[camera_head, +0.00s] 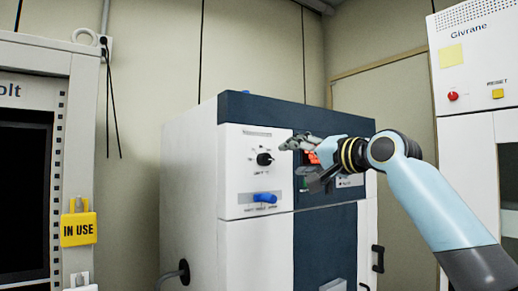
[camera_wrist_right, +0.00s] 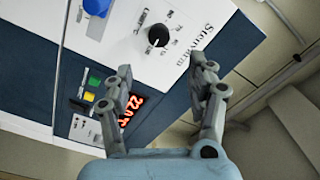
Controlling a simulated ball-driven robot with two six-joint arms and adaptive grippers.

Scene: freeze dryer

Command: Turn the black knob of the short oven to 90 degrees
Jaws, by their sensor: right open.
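The short oven (camera_head: 186,190) is a white cabinet with a dark blue top band and front panel. Its black knob (camera_head: 264,159) sits on the white upper-left panel with markings around it. In the right wrist view the knob (camera_wrist_right: 158,35) lies beyond the fingertips, roughly between their lines. My right gripper (camera_head: 298,164) is open and empty, in front of the panel to the right of the knob and apart from it. Both its fingers (camera_wrist_right: 163,70) show spread in the wrist view. The gripper partly hides the red digital display (camera_head: 311,157). My left gripper is out of view.
A blue handle (camera_head: 264,198) is below the knob. Coloured buttons (camera_wrist_right: 92,82) are beside the display. A tall cabinet with a yellow "IN USE" tag (camera_head: 79,229) stands left. A white Givrane unit (camera_head: 466,140) stands right, behind my right arm.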

